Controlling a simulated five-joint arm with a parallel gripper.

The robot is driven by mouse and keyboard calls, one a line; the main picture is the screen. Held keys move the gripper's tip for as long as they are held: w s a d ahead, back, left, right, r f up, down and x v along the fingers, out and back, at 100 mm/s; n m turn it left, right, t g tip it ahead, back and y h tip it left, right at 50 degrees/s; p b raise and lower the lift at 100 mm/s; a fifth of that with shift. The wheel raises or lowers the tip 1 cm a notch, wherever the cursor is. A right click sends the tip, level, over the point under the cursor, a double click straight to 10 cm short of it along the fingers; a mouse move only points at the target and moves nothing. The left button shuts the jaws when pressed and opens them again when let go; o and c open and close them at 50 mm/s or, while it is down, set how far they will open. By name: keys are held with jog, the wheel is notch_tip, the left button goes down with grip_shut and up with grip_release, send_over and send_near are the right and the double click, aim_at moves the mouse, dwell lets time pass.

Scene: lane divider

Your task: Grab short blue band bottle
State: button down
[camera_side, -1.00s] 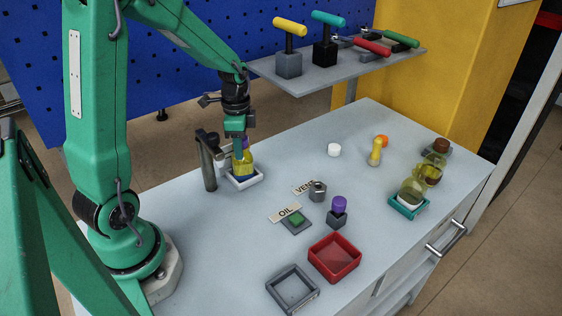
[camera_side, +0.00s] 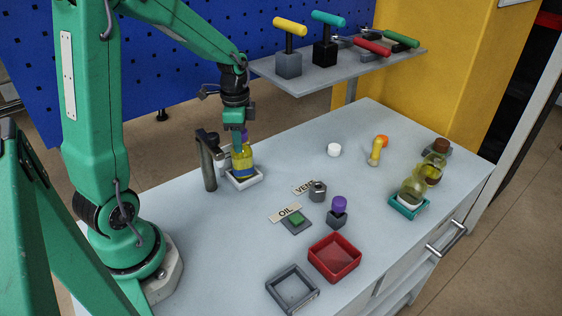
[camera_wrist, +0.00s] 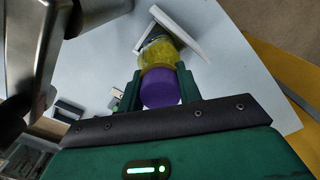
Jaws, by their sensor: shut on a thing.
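The bottle (camera_side: 243,160) is yellow with a blue band and a purple cap. It stands in or just over a small white tray (camera_side: 244,183) at the left of the table; I cannot tell whether its base touches. My gripper (camera_side: 239,143) points down on it from above and is shut on its upper part. In the wrist view, my green fingers (camera_wrist: 160,76) lie on both sides of the bottle (camera_wrist: 159,52), with the purple cap (camera_wrist: 160,88) between them.
A dark grey post (camera_side: 208,165) stands close to the left of the bottle. A purple-capped grey piece (camera_side: 337,213), a red tray (camera_side: 334,259), a grey tray (camera_side: 292,289) and a teal tray (camera_side: 408,208) with a bottle are to the right.

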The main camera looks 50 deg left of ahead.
notch_tip(320, 180, up, 2)
jog(key=s+d+r, duration=0.2)
jog(key=d+r, duration=0.5)
jog(key=d, duration=0.4)
jog(key=shift+d, duration=0.25)
dwell(0.4)
